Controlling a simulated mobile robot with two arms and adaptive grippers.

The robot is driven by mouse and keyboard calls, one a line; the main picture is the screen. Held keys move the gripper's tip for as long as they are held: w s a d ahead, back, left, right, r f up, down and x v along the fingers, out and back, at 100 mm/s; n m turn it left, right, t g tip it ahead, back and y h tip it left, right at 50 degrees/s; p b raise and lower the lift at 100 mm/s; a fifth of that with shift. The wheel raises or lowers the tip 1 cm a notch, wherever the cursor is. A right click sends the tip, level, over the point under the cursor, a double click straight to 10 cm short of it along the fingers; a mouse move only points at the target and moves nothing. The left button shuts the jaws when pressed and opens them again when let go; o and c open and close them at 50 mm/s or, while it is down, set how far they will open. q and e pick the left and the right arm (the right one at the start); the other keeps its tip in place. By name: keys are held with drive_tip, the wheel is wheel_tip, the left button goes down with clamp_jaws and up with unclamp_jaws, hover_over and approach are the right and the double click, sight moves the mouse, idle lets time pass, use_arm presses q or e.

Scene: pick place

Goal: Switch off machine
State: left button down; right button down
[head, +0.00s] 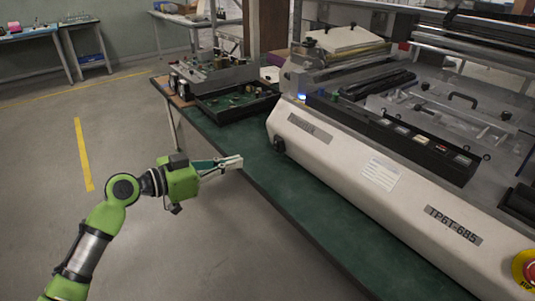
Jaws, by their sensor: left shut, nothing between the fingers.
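A red and yellow emergency stop button (530,270) is at the lower right, partly cut off by the frame. My left gripper (240,161) is shut and empty, near the table's front edge, left of the machine and apart from it. My right gripper is not in view.
The green table top (300,205) is bare along the machine's front. A tray with circuit boards (236,101) lies on the table left of the machine. The grey floor (100,160) at left is open, with a yellow line. Other workbenches (85,50) stand at the back.

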sight(269, 165)
use_arm(q)
drive_tip(key=x, duration=1)
drive_tip(key=shift+w+d+f, duration=0.15)
drive_tip(key=shift+w+d, duration=0.2)
drive_tip(key=shift+d, duration=0.05)
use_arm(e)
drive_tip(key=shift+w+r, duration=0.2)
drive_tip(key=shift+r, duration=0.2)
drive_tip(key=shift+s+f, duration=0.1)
use_arm(q)
drive_tip(key=shift+f+b, duration=0.15)
drive_tip(key=shift+b, duration=0.35)
drive_tip(key=b, duration=0.2)
drive_tip(key=shift+w+d+h+b, duration=0.1)
drive_tip(key=shift+d+h+b, duration=0.1)
drive_tip(key=shift+h+b, duration=0.15)
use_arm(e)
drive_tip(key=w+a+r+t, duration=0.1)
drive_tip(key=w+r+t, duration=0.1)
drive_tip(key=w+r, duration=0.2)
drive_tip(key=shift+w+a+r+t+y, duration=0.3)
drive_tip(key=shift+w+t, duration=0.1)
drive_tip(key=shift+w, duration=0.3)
